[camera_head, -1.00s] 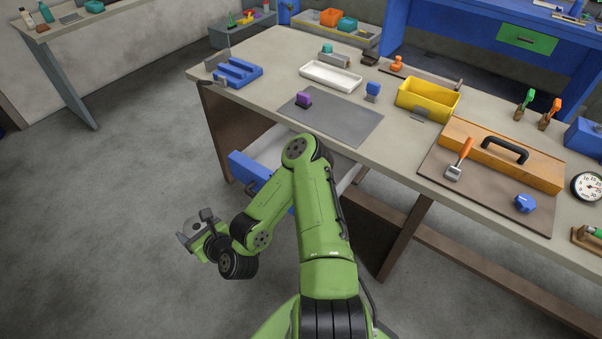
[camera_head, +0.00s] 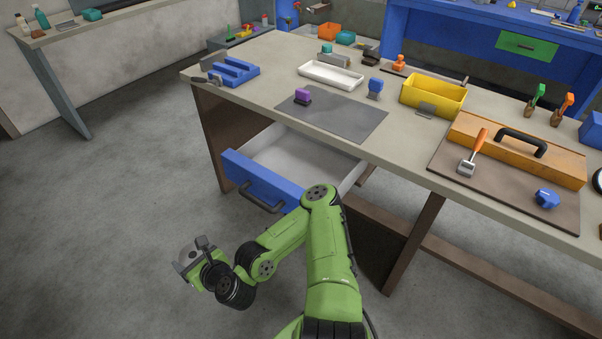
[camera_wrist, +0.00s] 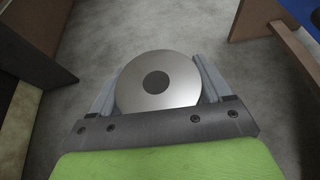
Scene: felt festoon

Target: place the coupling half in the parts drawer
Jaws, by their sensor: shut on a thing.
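In the wrist view my gripper (camera_wrist: 157,92) is shut on the coupling half (camera_wrist: 180,76), a round grey metal disc with a dark centre. In the head view my gripper (camera_head: 186,262) is at the lower left, over the floor and in front of the bench; the coupling half is only partly visible there. The parts drawer (camera_head: 262,183) has a blue front with a dark handle and a pale interior. It is pulled open under the bench top, to the upper right of my gripper. The part of its interior that shows looks empty; the rest is hidden by the bench top.
The workbench (camera_head: 420,158) carries a grey mat (camera_head: 335,118), a purple item (camera_head: 303,96), a white tray (camera_head: 331,75), a yellow bin (camera_head: 432,94) and an orange toolbox (camera_head: 515,150). A brown bench leg (camera_head: 412,245) stands right of the drawer. The floor at left is clear.

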